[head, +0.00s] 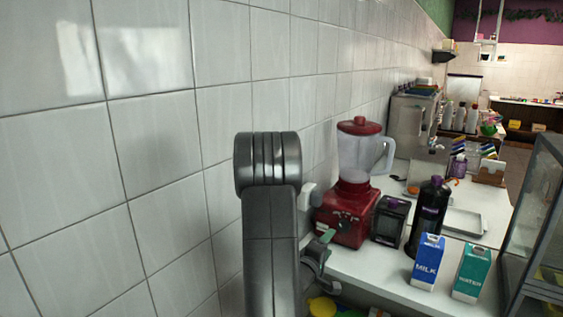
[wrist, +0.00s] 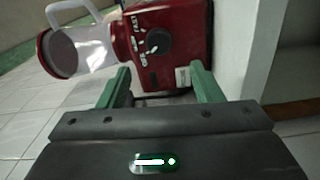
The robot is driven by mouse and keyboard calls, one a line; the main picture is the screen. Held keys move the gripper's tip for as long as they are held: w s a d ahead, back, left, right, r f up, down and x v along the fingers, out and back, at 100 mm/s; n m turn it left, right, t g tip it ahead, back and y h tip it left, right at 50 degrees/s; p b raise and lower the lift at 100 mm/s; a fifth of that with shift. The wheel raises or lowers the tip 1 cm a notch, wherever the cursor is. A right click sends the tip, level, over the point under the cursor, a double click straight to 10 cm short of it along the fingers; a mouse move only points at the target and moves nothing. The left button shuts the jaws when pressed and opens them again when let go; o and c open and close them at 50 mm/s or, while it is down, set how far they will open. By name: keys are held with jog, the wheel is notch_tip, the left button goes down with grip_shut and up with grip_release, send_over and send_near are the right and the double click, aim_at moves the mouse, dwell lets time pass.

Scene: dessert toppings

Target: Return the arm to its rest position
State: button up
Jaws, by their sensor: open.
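My arm (head: 270,220) stands upright in the middle of the head view, close to the tiled wall. My gripper shows in the wrist view (wrist: 160,88), with two green fingers apart and nothing between them. In the head view only a small part of the gripper shows behind my arm, at the counter's near left end. A red blender (head: 347,217) with a clear jug stands just beyond it. The blender base (wrist: 170,45) appears tilted on its side in the wrist view, just ahead of the fingers. I cannot tell whether the fingers touch it.
A black box (head: 390,218), a dark bottle (head: 428,215), a milk carton (head: 427,262) and a water carton (head: 472,272) stand on the white counter (head: 375,275). A glass case (head: 535,220) is at the right. The tiled wall (head: 150,170) bounds the left.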

aim_at(342, 227)
jog(key=p+x, duration=0.1)
jog(key=x, duration=0.7)
jog(key=shift+w+d+r, duration=0.1)
jog(key=shift+w+d, duration=0.1)
jog(key=shift+d, duration=0.05)
jog(key=shift+w+d+m, duration=0.15)
jog(key=shift+w+m, duration=0.15)
jog(key=shift+s+m+b, duration=0.1)
jog(key=shift+m+b, duration=0.25)
jog(key=shift+m, duration=0.45)
jog(key=m+b, duration=0.1)
jog(key=m, duration=0.4)
jog(key=shift+m+b, duration=0.3)
jog(key=shift+m, duration=0.1)
jog(key=m, duration=0.4)
jog(key=shift+b, duration=0.3)
jog(key=m, duration=0.4)
jog(key=shift+r, duration=0.1)
jog(key=shift+v, duration=0.95)
